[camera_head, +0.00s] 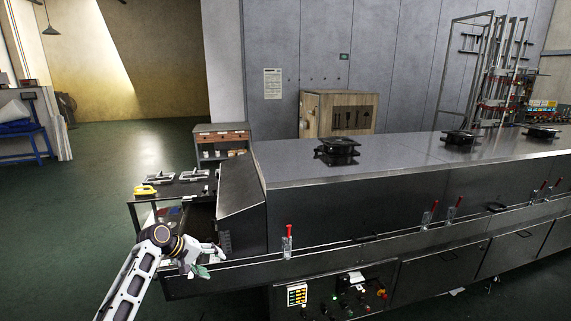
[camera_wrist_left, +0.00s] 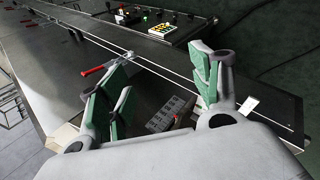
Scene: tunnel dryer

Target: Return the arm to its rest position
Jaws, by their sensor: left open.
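My left arm comes in from the lower left of the head view. Its gripper (camera_head: 207,262) is at the near left end of the dark tunnel dryer (camera_head: 350,190), by the dryer's front edge. In the left wrist view the two green-padded fingers (camera_wrist_left: 158,92) stand apart, and I see nothing held between them. A grey ribbed block (camera_wrist_left: 170,113) shows beyond and between the fingers. A red-handled lever (camera_wrist_left: 93,71) is beside the left finger in that view; I cannot tell how near. My right gripper is not in view.
A control panel (camera_head: 335,293) with lit buttons is on the dryer's front, right of the gripper. A red-handled lever (camera_head: 289,231) stands on the front ledge. A dark table (camera_head: 132,199) with a yellow item is behind the gripper. Open green floor (camera_head: 60,235) lies to the left.

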